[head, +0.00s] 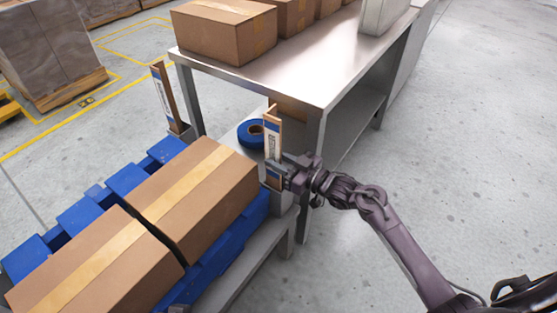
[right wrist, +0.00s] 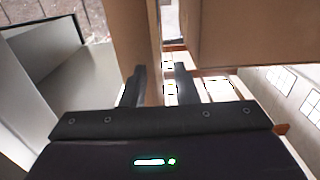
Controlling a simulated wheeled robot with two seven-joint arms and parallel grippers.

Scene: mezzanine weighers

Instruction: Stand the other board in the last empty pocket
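One board (head: 270,135), brown with a white and blue label, stands upright beside the right end of the near cardboard box. My right gripper (head: 284,172) is at its lower part. In the right wrist view the brown board (right wrist: 151,55) passes between the two fingers (right wrist: 158,84), close to the left one. A bright gap shows at the right finger, so the gripper looks open around the board. Whether the board's foot sits in a pocket is hidden. A second labelled board (head: 166,95) stands upright in a dark pocket (head: 181,129) at the back. My left gripper is not in view.
Two taped cardboard boxes (head: 195,195) lie on a blue pallet (head: 78,215) at the front left. A blue tape roll (head: 243,135) lies just behind the board. A steel table (head: 300,72) with boxes stands behind. Bare floor (head: 450,150) is free on the right.

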